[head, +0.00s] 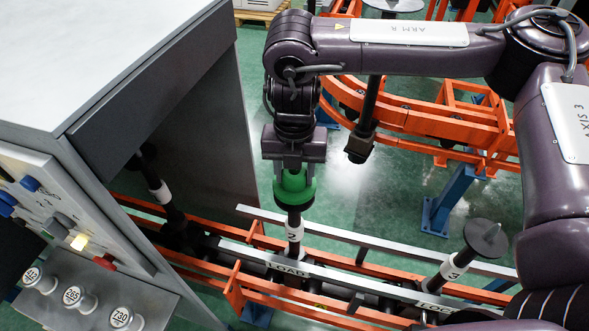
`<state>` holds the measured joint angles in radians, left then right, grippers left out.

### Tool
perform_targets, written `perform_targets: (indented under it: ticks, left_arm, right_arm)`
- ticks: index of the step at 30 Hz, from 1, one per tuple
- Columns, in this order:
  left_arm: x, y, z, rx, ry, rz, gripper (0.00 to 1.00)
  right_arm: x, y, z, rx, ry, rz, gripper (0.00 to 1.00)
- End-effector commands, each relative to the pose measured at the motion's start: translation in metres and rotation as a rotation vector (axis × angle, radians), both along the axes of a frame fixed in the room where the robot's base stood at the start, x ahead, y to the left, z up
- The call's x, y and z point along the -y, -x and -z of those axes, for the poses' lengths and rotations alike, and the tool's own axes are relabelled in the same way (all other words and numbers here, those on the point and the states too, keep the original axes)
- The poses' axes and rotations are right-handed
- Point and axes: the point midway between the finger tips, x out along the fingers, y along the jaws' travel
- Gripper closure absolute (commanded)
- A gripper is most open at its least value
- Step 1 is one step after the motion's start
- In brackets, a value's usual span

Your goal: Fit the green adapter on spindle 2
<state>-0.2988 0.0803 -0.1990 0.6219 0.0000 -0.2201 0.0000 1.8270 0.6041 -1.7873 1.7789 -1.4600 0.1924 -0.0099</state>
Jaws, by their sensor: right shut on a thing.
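The green adapter (294,190) is held by my right gripper (291,166), which is shut on it from above. The adapter is at the top of spindle 2 (294,232), a dark upright post with a white label marked 2. The spindle's top is hidden by the adapter, so I cannot tell whether the adapter is around the post or just above it. Spindle 3 (452,266) stands to the right with a dark disc on top. Another spindle (161,190) with a white label stands to the left in the machine's opening. My left gripper is not in view.
A grey machine housing (130,60) fills the left side, with a button panel (50,215). Several white numbered knobs or adapters (75,297) sit on its shelf. An orange rail (200,268) with a LOAD plate (288,270) runs under the spindles. Another orange track (420,120) lies behind.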

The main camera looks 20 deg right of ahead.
Motion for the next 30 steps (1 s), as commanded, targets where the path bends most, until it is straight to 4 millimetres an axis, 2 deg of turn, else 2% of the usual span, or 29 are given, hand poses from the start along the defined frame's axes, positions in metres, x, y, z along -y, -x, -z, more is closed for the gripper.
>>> perform_targets:
  ticks: [30]
  left_arm:
    - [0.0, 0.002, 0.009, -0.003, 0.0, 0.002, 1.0]
  right_arm:
    - [0.0, 0.0, 0.014, 0.0, 0.0, 0.0, 0.81]
